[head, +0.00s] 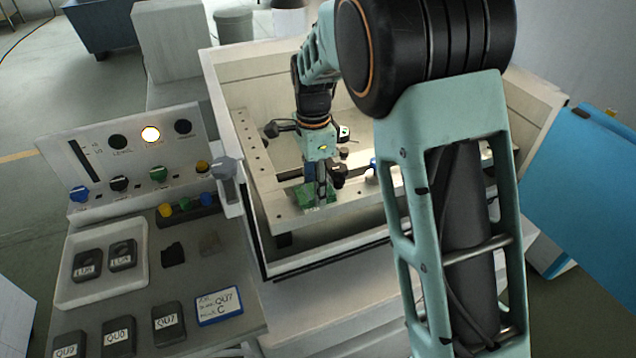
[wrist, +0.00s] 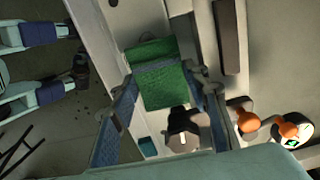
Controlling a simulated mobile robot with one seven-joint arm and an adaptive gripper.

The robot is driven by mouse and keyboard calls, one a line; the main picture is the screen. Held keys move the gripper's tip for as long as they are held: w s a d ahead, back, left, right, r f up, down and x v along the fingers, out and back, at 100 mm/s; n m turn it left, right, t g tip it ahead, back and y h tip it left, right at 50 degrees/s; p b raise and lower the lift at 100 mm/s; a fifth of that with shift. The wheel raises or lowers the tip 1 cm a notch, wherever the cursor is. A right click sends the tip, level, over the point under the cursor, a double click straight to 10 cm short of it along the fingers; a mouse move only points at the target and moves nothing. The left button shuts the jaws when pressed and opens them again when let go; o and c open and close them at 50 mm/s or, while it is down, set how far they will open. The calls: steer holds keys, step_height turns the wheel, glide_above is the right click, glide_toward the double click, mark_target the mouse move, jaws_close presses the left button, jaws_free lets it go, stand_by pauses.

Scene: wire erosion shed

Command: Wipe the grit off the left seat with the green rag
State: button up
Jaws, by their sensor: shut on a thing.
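My gripper (head: 321,196) reaches down into the machine's open tank and is shut on the green rag (head: 304,194). In the wrist view the rag (wrist: 160,72) lies between and beyond the fingertips, with a crease across it. The rag is at the pale rail (head: 345,207) along the front of the tank, toward its left end. I cannot tell whether it presses on the rail. The left seat and any grit on it cannot be made out; the rag and fingers may cover them.
Dark and orange knobs (wrist: 243,116) stand close to the right finger in the wrist view. The tank's wall (head: 215,75) surrounds the arm. Left are a control panel (head: 130,160), a white tray (head: 70,300) and labelled dark blocks (head: 168,322). A blue panel (head: 590,190) is at right.

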steer(key=shift+s+a+f, duration=0.1)
steer(key=shift+s+a, duration=0.3)
steer(key=shift+a, duration=0.45)
steer(key=shift+s+a+r, duration=0.1)
steer(key=shift+s+a, duration=0.35)
steer(key=shift+a, duration=0.45)
steer(key=shift+s+a+f, duration=0.1)
steer(key=shift+s+a, duration=0.3)
steer(key=shift+a, duration=0.45)
steer(key=shift+p, duration=0.35)
steer(key=shift+r+p, duration=2.2)
steer(key=shift+r, duration=0.85)
step_height(320, 180, up, 3)
steer(key=shift+p, duration=1.2)
steer(key=shift+f, duration=0.1)
steer(key=b, duration=0.4)
glide_above(292, 204)
steer(key=shift+f, duration=3.4)
